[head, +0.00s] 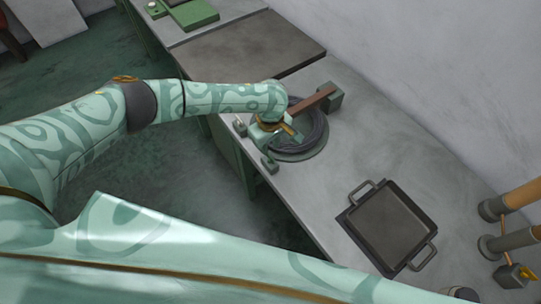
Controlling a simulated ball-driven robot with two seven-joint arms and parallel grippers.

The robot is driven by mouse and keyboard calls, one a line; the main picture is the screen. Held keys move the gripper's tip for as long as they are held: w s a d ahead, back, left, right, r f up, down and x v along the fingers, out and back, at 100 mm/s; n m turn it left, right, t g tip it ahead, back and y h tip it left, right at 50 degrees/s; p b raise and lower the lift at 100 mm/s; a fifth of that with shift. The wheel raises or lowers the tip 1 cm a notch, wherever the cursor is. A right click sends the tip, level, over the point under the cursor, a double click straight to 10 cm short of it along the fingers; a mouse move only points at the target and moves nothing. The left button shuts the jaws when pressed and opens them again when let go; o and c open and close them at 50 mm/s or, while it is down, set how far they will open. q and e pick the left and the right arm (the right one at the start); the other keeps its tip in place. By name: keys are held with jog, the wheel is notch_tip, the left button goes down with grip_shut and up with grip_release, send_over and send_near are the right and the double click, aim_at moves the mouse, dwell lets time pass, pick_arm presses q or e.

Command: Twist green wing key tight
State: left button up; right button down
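My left arm reaches in from the left, and its gripper (272,128) is low over a round dark ringed fixture (312,143) on the grey bench. Its fingers are small and partly covered by my own wrist, so I cannot tell whether they are open or shut. Another small green block (269,165) sits at the fixture's near edge. I cannot pick out the green wing key for sure; it may be hidden under the gripper. My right gripper is not in view.
A dark square tray with two handles (387,222) lies on the bench (345,170) at the right. Copper and grey pipes (511,240) stand at the far right. A dark flat plate (245,47) lies beyond the fixture. The bench between fixture and tray is clear.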

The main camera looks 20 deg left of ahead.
aim_at(270, 159)
pick_arm(q)
notch_tip(270, 159, down, 5)
jog(key=shift+f+b, duration=0.15)
jog(key=shift+b, duration=0.65)
jog(key=shift+c, duration=0.4)
grip_shut()
